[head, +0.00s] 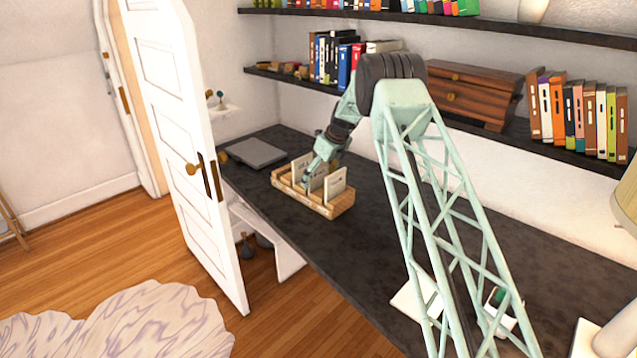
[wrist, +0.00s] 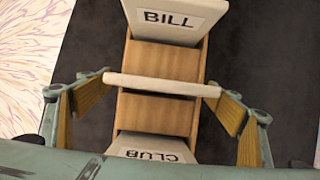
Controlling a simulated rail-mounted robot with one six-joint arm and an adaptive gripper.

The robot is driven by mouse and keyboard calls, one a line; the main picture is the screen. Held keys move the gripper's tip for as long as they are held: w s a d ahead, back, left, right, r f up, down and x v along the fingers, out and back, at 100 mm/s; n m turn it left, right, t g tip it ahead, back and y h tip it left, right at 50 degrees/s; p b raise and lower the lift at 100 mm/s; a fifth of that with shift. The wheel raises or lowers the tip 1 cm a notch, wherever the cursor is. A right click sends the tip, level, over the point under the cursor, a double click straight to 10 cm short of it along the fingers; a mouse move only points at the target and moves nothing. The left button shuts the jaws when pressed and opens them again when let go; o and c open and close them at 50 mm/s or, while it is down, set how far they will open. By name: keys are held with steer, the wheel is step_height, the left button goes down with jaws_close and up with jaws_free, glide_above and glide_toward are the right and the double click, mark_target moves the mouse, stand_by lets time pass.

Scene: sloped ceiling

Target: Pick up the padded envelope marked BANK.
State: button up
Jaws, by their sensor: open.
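A wooden rack (head: 318,205) on the dark desk holds three white padded envelopes standing upright; it also shows in the wrist view (wrist: 157,112). In the wrist view, one envelope reads BILL (wrist: 170,20) at the top and one reads CLUB (wrist: 152,149), upside down, at the bottom. The middle envelope (wrist: 163,86) is seen edge-on, so its marking is hidden. No BANK marking is readable. My gripper (wrist: 160,100) is open, one finger beside each end of the middle envelope. In the head view my gripper (head: 312,178) is at the rack, partly hiding the envelopes.
A grey flat object (head: 256,153) lies on the desk (head: 345,240) left of the rack. An open white door (head: 180,130) stands at the desk's left end. Shelves with books (head: 580,115) and a wooden drawer box (head: 470,92) run above.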

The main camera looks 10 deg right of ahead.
steer(key=shift+c, duration=0.7)
steer(key=c, duration=0.8)
steer(key=shift+r+p, duration=0.65)
steer(key=shift+r, duration=4.35)
